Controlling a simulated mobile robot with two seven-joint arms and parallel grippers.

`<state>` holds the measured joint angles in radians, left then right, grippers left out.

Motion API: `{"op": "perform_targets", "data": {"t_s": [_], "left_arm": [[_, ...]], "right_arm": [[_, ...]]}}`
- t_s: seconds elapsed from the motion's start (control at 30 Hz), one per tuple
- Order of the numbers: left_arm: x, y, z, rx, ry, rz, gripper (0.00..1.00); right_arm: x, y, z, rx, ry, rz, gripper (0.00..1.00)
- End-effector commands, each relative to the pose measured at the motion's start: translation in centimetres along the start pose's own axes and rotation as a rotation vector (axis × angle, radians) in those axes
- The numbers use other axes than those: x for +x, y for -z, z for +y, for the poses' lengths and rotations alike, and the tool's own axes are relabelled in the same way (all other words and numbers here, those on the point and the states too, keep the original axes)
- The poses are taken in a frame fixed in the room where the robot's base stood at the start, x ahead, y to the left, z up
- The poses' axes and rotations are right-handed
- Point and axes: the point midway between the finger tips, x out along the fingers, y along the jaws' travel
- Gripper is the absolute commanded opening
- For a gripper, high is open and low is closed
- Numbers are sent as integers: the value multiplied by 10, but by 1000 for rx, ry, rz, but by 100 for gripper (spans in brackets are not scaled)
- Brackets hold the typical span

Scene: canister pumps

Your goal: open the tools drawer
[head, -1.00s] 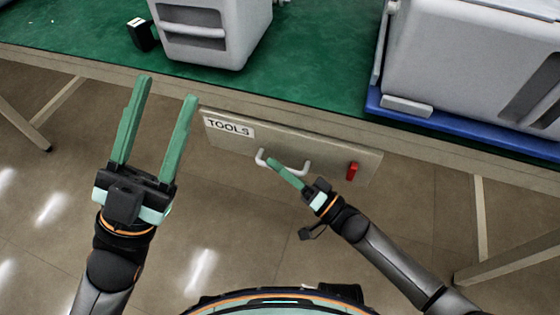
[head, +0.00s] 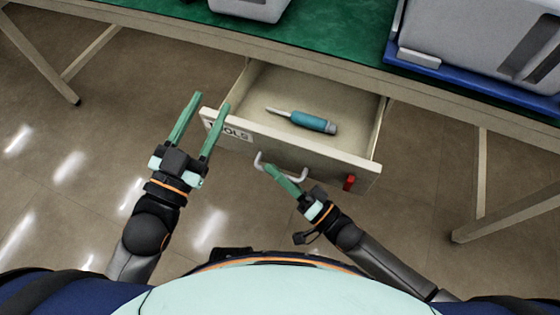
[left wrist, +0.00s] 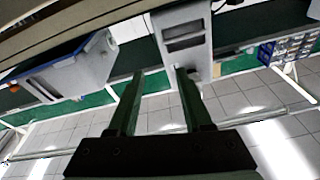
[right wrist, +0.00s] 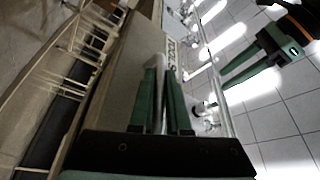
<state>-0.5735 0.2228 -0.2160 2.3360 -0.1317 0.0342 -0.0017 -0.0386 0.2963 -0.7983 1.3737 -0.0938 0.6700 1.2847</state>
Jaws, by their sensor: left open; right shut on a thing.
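The tools drawer (head: 345,160) stands pulled out from under the green-topped bench, its inside visible from above. A label ending in "OLS" (head: 236,133) is on its front, partly covered by my left gripper. My right gripper (head: 272,170) is shut on the white drawer handle (head: 301,174); the handle also shows between the fingers in the right wrist view (right wrist: 160,75). My left gripper (head: 206,101) is open and empty beside the drawer's left front corner. A teal-handled tool (head: 312,122) lies in the drawer.
A red piece (head: 349,182) is on the drawer front, right of the handle. A grey machine on a blue tray (head: 480,82) stands on the bench (head: 340,42) at right. Another grey housing (head: 250,8) is at the top. Bench legs (head: 481,165) flank the drawer; open floor lies left.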

Motion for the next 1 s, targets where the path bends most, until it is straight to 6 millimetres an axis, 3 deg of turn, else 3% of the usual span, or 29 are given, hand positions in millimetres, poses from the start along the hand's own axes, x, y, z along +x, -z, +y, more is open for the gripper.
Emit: {"op": "perform_targets", "data": {"t_s": [0.2, 0.5, 0.53, 0.77, 1.0], "left_arm": [[-1, -12, 1, -14, 0, -49, 50], [-1, -12, 1, -14, 0, -51, 50], [-1, -12, 1, -14, 0, -50, 50], [-1, -12, 1, -14, 0, -50, 50], [-1, -12, 1, -14, 0, -49, 50]], "right_arm": [[-3, -5, -3, 1, 0, 0, 0], [-3, -5, -3, 1, -1, 0, 0], [-3, -5, -3, 1, -1, 0, 17], [-2, -5, -3, 1, -1, 0, 43], [-2, -5, -3, 1, 0, 0, 45]]}}
